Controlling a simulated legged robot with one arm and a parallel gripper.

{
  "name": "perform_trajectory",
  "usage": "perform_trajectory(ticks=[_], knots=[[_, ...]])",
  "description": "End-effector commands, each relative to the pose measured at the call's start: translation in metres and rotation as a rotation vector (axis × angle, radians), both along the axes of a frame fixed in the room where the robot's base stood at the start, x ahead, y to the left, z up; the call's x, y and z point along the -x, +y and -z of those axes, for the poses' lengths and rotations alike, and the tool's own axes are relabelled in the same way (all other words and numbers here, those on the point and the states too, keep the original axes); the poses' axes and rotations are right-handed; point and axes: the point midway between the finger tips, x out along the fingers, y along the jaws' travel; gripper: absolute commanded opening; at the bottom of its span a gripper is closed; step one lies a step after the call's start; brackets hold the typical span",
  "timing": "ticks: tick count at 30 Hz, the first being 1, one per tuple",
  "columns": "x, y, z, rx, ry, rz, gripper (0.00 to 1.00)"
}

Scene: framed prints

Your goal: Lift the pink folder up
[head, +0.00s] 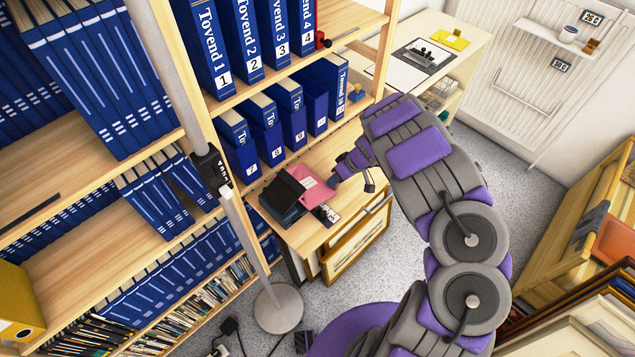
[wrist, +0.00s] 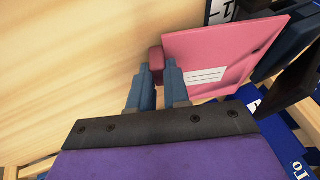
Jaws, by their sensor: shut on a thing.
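The pink folder (head: 314,190) is at the low wooden shelf top beside the dark folders, in the head view. In the wrist view the pink folder (wrist: 215,58) fills the upper right, with a white label on its face. My gripper (wrist: 158,74) is shut on its near left edge, one finger on each side of a darker pink end. In the head view my gripper (head: 338,178) reaches the folder from the right. I cannot tell whether the folder's lower edge touches the shelf.
Dark folders (head: 282,205) stand close at the left of the pink folder. A small dark device (head: 326,214) lies in front on the wood. Blue numbered binders (head: 265,128) fill shelves behind. A lamp pole (head: 240,225) rises at the left.

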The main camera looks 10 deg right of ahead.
Motion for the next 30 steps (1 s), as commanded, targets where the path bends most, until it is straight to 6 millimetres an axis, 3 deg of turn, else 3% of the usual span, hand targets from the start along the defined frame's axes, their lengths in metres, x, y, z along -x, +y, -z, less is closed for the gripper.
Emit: perform_trajectory(ticks=[8, 14, 30], knots=[[0.0, 0.0, -0.012, 0.001, 0.0, 0.0, 0.0], [-0.001, 0.0, -0.041, 0.002, -0.003, 0.0, 0.0], [0.043, -0.128, -0.037, -0.001, -0.001, 0.005, 0.0]])
